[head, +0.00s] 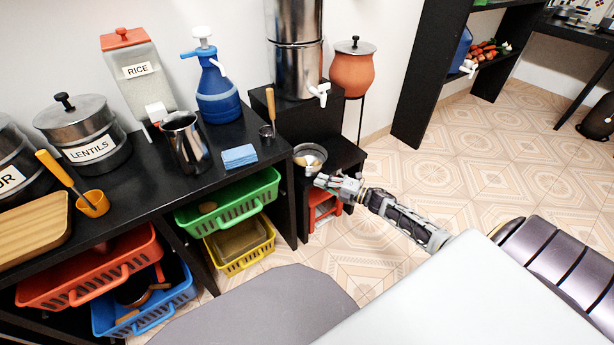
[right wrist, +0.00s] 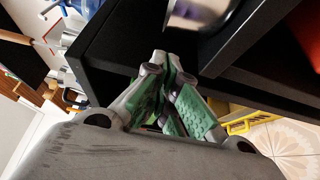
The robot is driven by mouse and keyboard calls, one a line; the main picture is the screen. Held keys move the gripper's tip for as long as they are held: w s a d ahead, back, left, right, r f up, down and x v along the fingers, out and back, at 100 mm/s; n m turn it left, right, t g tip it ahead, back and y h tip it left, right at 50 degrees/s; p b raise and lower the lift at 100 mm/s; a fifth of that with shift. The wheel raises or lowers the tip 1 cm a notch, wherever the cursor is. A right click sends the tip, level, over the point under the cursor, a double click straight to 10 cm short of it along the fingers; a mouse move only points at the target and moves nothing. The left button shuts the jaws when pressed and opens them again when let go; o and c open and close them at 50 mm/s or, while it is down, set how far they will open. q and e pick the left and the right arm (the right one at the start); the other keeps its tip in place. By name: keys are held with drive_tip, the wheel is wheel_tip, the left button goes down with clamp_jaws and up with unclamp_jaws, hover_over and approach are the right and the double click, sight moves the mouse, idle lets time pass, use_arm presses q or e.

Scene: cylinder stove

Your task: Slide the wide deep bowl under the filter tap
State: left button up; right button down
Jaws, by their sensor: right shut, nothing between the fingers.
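The wide deep bowl (head: 310,157) is metal and stands upright on the lower black step, near its left side. It holds something pale or reflects it; I cannot tell which. The filter tap (head: 320,92) is white and sticks out from the steel filter (head: 296,50) on the higher black stand, above and behind the bowl. My right gripper (head: 322,181) is shut and empty at the front of the step, just in front of the bowl. In the right wrist view its fingertips (right wrist: 166,60) are together, close to the bowl (right wrist: 203,12) but seemingly apart. My left gripper is out of view.
A wooden-handled ladle (head: 268,118) stands at the counter's right end, beside a blue cloth (head: 239,156). A red stool (head: 322,205) is under the step. A clay pot (head: 352,68) stands behind right. The tiled floor at right is open.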

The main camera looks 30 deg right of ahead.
sight(301, 173)
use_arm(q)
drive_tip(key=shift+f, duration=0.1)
use_arm(e)
drive_tip(key=shift+w+a, duration=0.1)
drive_tip(key=shift+w, duration=0.05)
drive_tip(key=shift+b+x, duration=1.2)
drive_tip(key=shift+x, duration=2.7)
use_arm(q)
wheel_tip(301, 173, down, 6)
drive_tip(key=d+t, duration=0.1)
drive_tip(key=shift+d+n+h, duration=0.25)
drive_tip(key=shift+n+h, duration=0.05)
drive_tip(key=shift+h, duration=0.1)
use_arm(e)
drive_tip(key=shift+x, duration=0.85)
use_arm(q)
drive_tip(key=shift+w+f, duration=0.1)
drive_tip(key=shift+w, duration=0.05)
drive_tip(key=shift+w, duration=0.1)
